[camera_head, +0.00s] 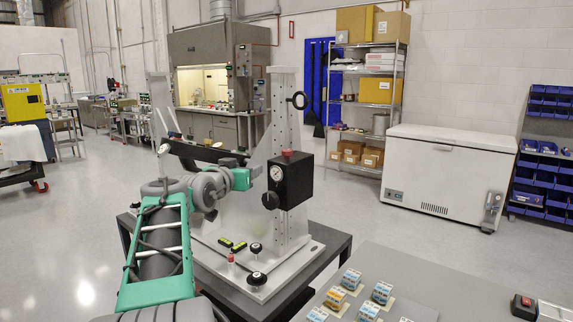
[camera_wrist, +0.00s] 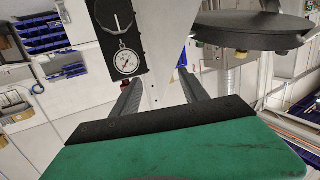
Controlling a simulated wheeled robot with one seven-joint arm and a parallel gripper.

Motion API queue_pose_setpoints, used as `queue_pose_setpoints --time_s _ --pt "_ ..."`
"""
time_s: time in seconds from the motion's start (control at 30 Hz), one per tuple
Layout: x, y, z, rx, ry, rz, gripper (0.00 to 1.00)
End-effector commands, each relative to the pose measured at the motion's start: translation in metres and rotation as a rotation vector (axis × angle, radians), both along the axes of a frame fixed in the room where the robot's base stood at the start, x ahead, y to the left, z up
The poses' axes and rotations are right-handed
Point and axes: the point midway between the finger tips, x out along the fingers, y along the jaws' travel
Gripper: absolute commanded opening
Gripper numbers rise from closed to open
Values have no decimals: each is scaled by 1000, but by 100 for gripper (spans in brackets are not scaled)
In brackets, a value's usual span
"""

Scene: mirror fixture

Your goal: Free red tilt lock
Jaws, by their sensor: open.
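The fixture's pale upright post (camera_head: 286,105) stands on a light base plate (camera_head: 215,257). A black box (camera_head: 290,182) with a round gauge is fixed to the post. A red knob (camera_head: 287,154) tops the box, and a small red-topped piece (camera_head: 230,259) stands on the base; I cannot tell which is the tilt lock. In the wrist view the black box (camera_wrist: 138,35) and gauge (camera_wrist: 126,62) lie beyond the left finger. My gripper (camera_wrist: 161,73) is open and empty, its fingers apart, pointing toward the post. In the head view the fingers are not clearly visible.
A wide black disc (camera_wrist: 250,30) hangs close at the upper right of the wrist view. Black knobs (camera_head: 257,279) stand on the base. A grey bench (camera_head: 450,285) with several small blocks is at the front right. A white chest freezer (camera_head: 445,170) stands behind.

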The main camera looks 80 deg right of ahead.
Motion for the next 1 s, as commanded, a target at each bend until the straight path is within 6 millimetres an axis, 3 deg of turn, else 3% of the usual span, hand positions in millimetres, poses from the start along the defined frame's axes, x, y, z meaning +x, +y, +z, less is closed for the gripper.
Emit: queue_pose_setpoints --time_s 0.03,0.1,0.2,0.6,0.93,1.0 --pt "-31 -17 6 -47 -4 -71 52" --pt "-61 -30 19 -99 -6 -136 52" --pt "-78 -39 29 -129 -6 -172 52" --pt "-89 -104 31 -127 -6 -170 52" --pt "-89 -111 29 -127 -7 -167 52" --pt "-89 -111 29 -127 -7 -167 46"
